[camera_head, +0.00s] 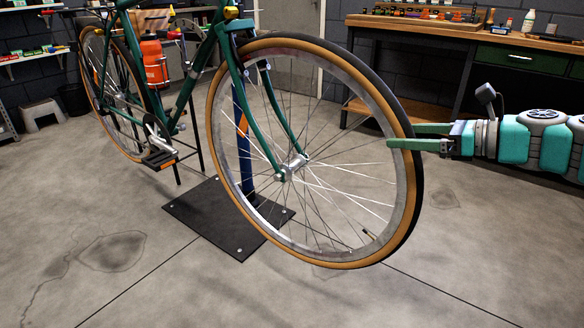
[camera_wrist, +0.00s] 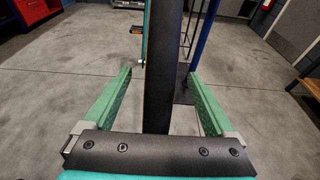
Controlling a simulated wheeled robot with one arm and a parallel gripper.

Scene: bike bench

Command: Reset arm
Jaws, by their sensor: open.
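My gripper (camera_head: 402,137) reaches in from the right in the head view, its two green fingers at the right side of the bike's front wheel (camera_head: 408,185). In the wrist view my gripper (camera_wrist: 160,95) is open, one green finger on each side of the dark tyre (camera_wrist: 162,60). The fingers stand apart from the tyre, with gaps on both sides. Nothing is held. The green bike (camera_head: 232,62) is upright, raised off the floor on a stand.
The stand's dark base plate (camera_head: 195,213) lies on the concrete floor under the bike. A workbench (camera_head: 470,38) with tools and bottles runs along the back right. A grey step stool (camera_head: 41,115) and shelves (camera_head: 35,57) are at the left. The front floor is clear.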

